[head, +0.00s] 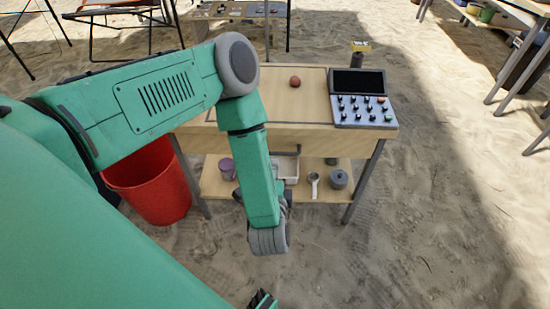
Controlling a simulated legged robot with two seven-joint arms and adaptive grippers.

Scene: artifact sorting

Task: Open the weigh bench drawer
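The weigh bench (225,135) is a pale wooden table with grey legs, straight ahead. Its drawer front (325,139) lies under the top and looks shut flush. A grey bar handle (285,153) shows below the top edge, partly covered by my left forearm. My green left arm bends at the elbow and hangs down in front of the bench. My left gripper (287,203) is mostly hidden behind the forearm and wrist; only small grey parts show beside it, so its opening and contact cannot be told.
A control panel with dark screen (361,103) and a reddish ball (295,81) sit on the bench. The lower shelf (325,190) holds a lidded grey pot (338,179), a scoop (314,183) and a white tray (290,170). A red bucket (155,190) stands left.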

